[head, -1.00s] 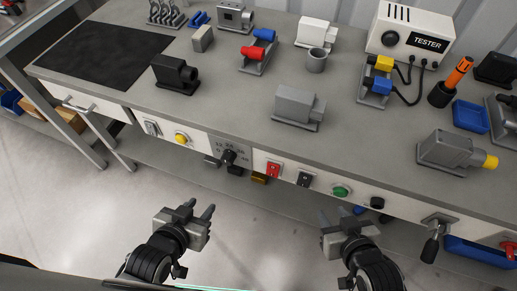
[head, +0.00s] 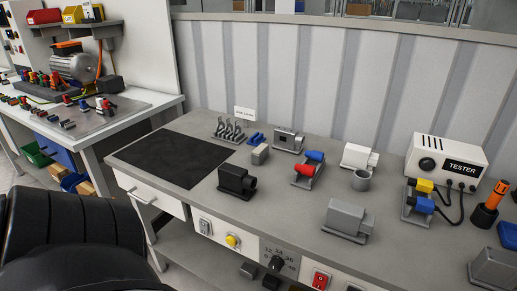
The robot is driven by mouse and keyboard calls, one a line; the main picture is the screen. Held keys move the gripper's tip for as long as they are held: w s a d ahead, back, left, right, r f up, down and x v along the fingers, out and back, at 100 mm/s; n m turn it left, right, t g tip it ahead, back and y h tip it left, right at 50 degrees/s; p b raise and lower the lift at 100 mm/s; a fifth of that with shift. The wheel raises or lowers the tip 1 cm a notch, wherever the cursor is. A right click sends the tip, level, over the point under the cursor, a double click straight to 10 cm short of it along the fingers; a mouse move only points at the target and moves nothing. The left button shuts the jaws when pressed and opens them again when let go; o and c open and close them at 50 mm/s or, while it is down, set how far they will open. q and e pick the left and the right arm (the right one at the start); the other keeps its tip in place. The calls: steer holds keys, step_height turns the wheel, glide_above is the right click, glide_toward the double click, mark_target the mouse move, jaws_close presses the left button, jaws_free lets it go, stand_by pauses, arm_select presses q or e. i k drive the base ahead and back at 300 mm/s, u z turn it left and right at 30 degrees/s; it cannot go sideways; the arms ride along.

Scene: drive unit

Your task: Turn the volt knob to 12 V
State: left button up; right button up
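The volt knob (head: 276,263) is a black rotary knob on a grey plate (head: 265,247) on the front face of the workbench. Printed numbers 12, 24, 36 and others curve around its top. The knob's pointer direction is too small to read. Neither gripper shows in the head view now.
Beside the knob sit a yellow button (head: 232,240) and a red switch (head: 320,279). The bench top carries a black mat (head: 175,157), several grey blocks and a white tester (head: 447,160). A second bench (head: 130,117) stands at the left.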

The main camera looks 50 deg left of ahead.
mark_target(276, 263)
steer(key=z, duration=0.1)
steer(key=k, duration=0.3)
steer(key=u, duration=1.3)
steer(key=i, duration=0.5)
steer(key=z, duration=1.85)
steer(key=k, duration=1.45)
steer(key=u, duration=1.9)
steer(key=i, duration=0.45)
steer(key=z, duration=0.05)
